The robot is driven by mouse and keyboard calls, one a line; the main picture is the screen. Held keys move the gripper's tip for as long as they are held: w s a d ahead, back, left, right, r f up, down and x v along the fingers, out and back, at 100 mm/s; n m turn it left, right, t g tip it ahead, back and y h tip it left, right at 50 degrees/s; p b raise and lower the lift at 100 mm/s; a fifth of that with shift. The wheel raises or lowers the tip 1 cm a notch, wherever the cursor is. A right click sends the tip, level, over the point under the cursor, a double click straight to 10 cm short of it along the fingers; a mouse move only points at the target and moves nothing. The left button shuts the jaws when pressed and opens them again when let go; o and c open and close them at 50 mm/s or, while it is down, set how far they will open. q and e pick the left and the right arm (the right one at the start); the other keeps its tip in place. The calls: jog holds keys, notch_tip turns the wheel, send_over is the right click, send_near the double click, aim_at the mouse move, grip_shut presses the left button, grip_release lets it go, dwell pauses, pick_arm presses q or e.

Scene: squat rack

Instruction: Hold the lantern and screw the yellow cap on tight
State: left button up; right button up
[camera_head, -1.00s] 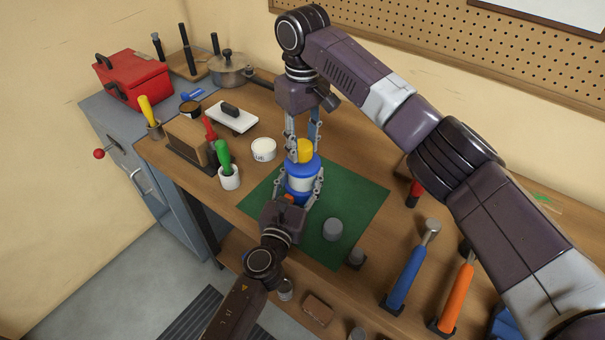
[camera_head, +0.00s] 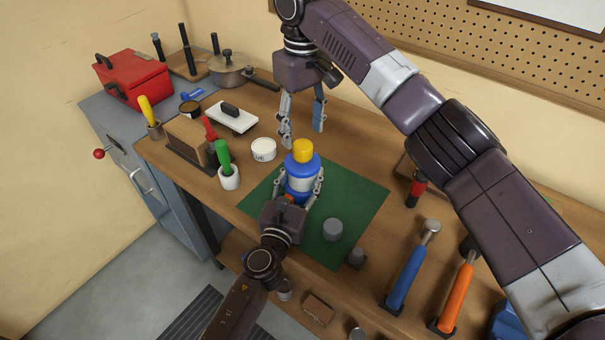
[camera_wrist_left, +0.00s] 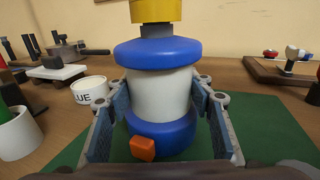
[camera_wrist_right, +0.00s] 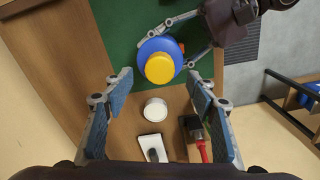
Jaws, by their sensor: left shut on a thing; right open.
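The lantern (camera_head: 300,182) is blue and white and stands upright on the green mat (camera_head: 357,192). It also shows in the left wrist view (camera_wrist_left: 158,95), with an orange button low on its front. The yellow cap (camera_head: 303,150) sits on top of the lantern; whether it is tight cannot be told. My left gripper (camera_head: 299,190) is shut around the lantern's white body from the near side. My right gripper (camera_head: 303,130) is open and empty, above and behind the cap, pointing down. In the right wrist view the cap (camera_wrist_right: 160,69) lies beyond the open fingers.
A white glue tub (camera_head: 263,150) and a cup with a green-handled tool (camera_head: 229,177) stand left of the mat. A grey cylinder (camera_head: 333,229) is on the mat. Blue (camera_head: 404,278) and orange (camera_head: 457,298) handled tools stand at right. The mat's right part is mostly clear.

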pick_arm(q)
jog(key=o, duration=1.8)
jog(key=shift+o, duration=0.5)
jog(key=shift+o, duration=1.4)
jog(key=shift+o, duration=0.2)
jog(key=o, duration=0.4)
jog(key=shift+c, duration=0.2)
jog(key=shift+o, duration=0.3)
